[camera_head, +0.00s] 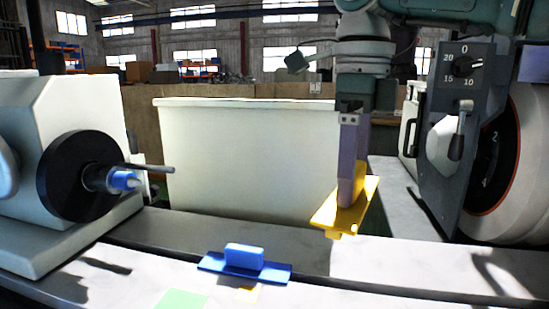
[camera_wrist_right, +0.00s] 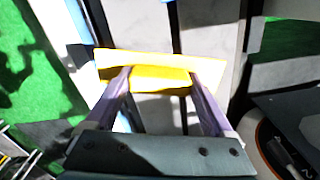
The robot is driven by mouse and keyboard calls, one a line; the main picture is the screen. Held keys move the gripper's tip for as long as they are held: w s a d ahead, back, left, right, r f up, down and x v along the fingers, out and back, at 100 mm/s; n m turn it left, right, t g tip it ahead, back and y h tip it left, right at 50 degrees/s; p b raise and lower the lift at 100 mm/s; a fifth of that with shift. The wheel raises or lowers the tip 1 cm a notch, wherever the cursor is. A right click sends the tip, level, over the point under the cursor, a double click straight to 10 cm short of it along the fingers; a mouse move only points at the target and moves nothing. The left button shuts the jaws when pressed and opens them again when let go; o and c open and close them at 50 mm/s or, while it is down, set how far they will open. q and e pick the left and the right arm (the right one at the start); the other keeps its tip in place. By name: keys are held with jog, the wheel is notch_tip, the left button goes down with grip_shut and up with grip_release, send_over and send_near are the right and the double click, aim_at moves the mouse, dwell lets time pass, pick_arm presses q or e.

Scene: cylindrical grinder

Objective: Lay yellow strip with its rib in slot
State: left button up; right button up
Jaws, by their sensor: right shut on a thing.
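The yellow strip (camera_head: 328,215) is a flat plate held in the air, slightly tilted, with a small rib showing under its near end. My right gripper (camera_head: 350,190) points down and is shut on the strip's raised middle block. In the right wrist view the yellow strip (camera_wrist_right: 215,62) spans across both fingers, and its block sits between the tips of the gripper (camera_wrist_right: 160,82). Dark lines run along the grey bed beyond it; I cannot tell which is the slot. My left gripper is not in view.
A blue strip with an upright block (camera_head: 245,257) lies on the grey bed (camera_head: 380,268). A white headstock with a black disc (camera_head: 75,175) stands left; a grinding wheel housing (camera_head: 515,150) stands right.

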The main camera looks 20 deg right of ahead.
jog(key=d+f+m+b, duration=0.1)
jog(key=d+f+m, duration=0.2)
jog(key=f+m, duration=0.2)
jog(key=w+d+f+m+b, duration=0.1)
jog(key=f+m, duration=0.4)
jog(key=m, duration=0.5)
jog(key=shift+d+b, duration=0.7)
jog(key=shift+d, duration=0.5)
jog(key=shift+r, duration=0.1)
jog(key=shift+f+b, duration=2.2)
jog(key=shift+f, duration=0.8)
jog(key=shift+r, duration=0.1)
jog(key=shift+f+b, duration=0.8)
jog(key=shift+f, duration=0.5)
